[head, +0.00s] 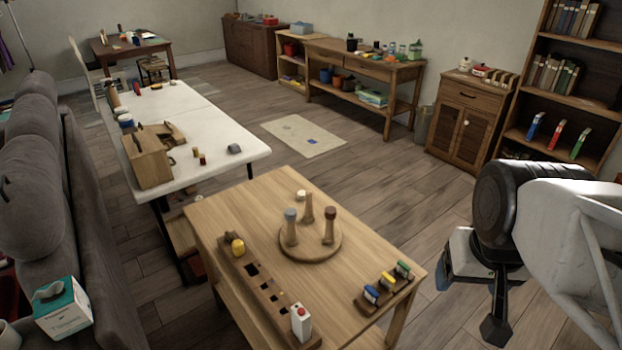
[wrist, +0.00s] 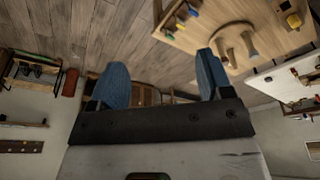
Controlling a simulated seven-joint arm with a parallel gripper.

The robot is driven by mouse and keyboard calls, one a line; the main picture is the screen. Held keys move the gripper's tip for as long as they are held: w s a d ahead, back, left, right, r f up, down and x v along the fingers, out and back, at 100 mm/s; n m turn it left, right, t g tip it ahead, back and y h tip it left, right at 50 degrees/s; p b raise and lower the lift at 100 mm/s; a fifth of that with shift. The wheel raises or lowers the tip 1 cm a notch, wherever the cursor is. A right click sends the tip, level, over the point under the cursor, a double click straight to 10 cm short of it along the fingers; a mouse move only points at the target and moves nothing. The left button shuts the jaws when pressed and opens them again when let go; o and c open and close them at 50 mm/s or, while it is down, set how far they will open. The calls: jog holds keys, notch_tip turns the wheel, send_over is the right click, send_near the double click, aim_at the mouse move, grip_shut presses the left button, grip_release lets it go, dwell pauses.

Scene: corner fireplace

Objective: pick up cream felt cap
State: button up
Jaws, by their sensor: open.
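Three upright wooden pegs stand on this board; one has a blue-grey top (head: 290,215) and one a dark top (head: 329,225). My gripper (head: 470,302) is at the right of the head view, apart from the table and to the right of the board. In the wrist view the blue-padded fingers (wrist: 161,68) are spread with nothing between them. The pegs show there at upper right; I cannot make out the cream piece clearly.
The wooden table (head: 225,212) also bears a long slotted block (head: 262,290) with a yellow piece and a white-and-red one, and a rack of coloured spools (head: 388,287). A white table (head: 205,115) stands behind left. Open floor lies right of the wooden table.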

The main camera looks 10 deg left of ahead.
jog(key=shift+w, duration=0.1)
jog(key=w+a+r+n+g, duration=0.15)
jog(key=w+a, duration=0.25)
jog(key=w, duration=1.1)
jog(key=w+a+n+t, duration=0.1)
jog(key=w+a+n, duration=0.25)
jog(key=w, duration=1.25)
jog(key=n+g, duration=0.2)
jog(key=n, duration=0.3)
send_over(303, 193)
jog(key=f, duration=3.4)
jog(key=shift+s+d, duration=0.25)
jog(key=shift+d, duration=0.05)
jog(key=shift+w+a+f, duration=0.15)
jog(key=shift+a+f, duration=0.1)
jog(key=shift+f, duration=0.2)
